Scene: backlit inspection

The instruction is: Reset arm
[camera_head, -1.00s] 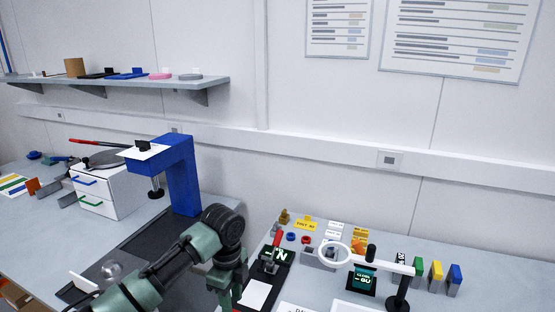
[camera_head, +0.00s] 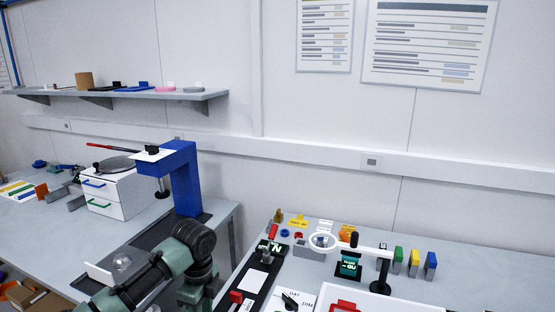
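One green and black arm of mine (camera_head: 150,277) comes in from the lower left. It bends at a dark joint (camera_head: 195,240) in front of the blue stand, and a green link (camera_head: 196,290) runs down to the bottom edge. The hand beyond that link is cut off, so I see no fingertips and cannot tell what they hold. My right arm and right gripper are not in the picture.
A blue stand (camera_head: 184,180) and a white drawer box (camera_head: 117,194) stand on the left bench. The right bench holds a ring magnifier (camera_head: 323,242), a white tray (camera_head: 390,303), a red-handled switch (camera_head: 271,232) and coloured blocks (camera_head: 413,262). A shelf (camera_head: 120,93) hangs above.

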